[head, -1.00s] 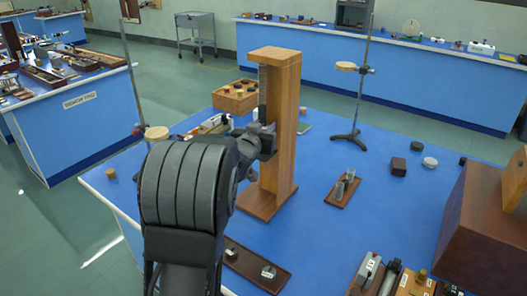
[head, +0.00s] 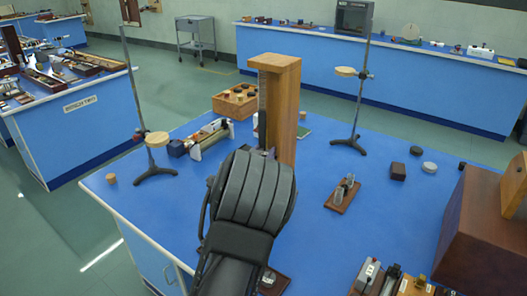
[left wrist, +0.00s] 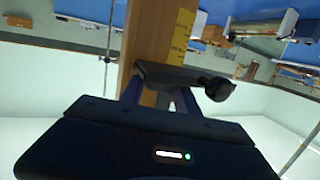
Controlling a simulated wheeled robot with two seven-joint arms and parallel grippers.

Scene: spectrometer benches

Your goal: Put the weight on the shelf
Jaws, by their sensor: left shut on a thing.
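A tall wooden post (head: 286,110) with a scale on its face stands on the blue bench; my left arm hides its lower part. My left gripper is hidden behind my arm in the head view. In the left wrist view my left gripper (left wrist: 160,98) is close to the post (left wrist: 153,45) with its yellow scale (left wrist: 181,35). It is shut on what I take to be the weight, mostly hidden between the fingers. A dark flat piece (left wrist: 178,74) with a black knob (left wrist: 217,89) lies just past the fingertips; I cannot tell whether it is the shelf. My right gripper is not in view.
Ring stands (head: 361,90) (head: 152,150) flank the post. A wooden box (head: 236,100) stands behind it. A small wooden rack (head: 343,194), a dark block (head: 398,171) and a grey disc (head: 430,167) are to the right. A large brown box (head: 475,225) fills the right edge.

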